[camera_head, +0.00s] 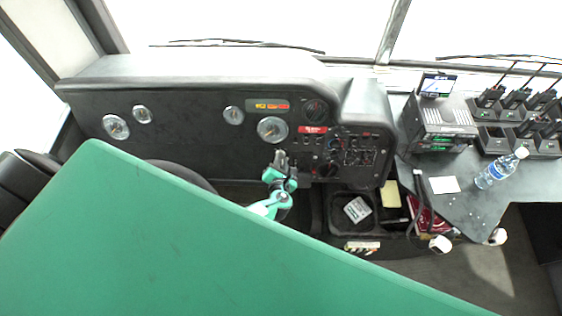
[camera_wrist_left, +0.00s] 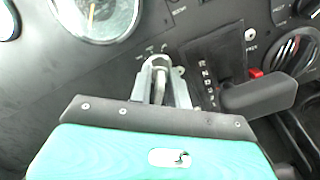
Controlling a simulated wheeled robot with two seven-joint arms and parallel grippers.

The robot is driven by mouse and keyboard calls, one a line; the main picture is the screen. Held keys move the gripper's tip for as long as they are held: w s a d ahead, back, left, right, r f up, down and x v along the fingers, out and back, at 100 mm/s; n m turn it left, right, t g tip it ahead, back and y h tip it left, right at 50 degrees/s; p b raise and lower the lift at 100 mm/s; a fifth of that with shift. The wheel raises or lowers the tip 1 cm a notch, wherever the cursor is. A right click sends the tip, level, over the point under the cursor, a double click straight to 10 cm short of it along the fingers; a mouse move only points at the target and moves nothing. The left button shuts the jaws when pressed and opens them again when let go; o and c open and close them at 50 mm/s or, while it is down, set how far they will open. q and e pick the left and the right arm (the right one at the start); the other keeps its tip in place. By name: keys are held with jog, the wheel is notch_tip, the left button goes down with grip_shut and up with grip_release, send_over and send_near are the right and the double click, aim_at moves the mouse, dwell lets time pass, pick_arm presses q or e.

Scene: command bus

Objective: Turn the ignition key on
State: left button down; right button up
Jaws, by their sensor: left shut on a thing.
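The ignition key (camera_wrist_left: 158,67) sits in the dashboard (camera_wrist_left: 100,70) below a round gauge in the left wrist view. Its metal ring or head shows between my fingers. My left gripper (camera_wrist_left: 160,85) is shut on the key, with one finger on each side of it. In the head view my left gripper (camera_head: 281,160) is at the lower edge of the dashboard, below the large gauge, and hides the key there. My right gripper is not in view.
A gear selector lever (camera_wrist_left: 258,95) stands close to the right of my left gripper, with a rotary knob (camera_wrist_left: 294,50) beyond it. Several switches fill the panel (camera_head: 350,150). A side desk (camera_head: 460,195) at the right carries a water bottle (camera_head: 501,168) and radios.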

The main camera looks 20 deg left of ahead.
pick_arm(q)
jog(key=c, duration=1.6)
grip_release()
jog(key=shift+o, duration=0.2)
jog(key=b+v, duration=0.2)
jog(key=v, duration=1.1)
jog(key=shift+s, duration=0.35)
jog(key=shift+d+r, duration=0.1)
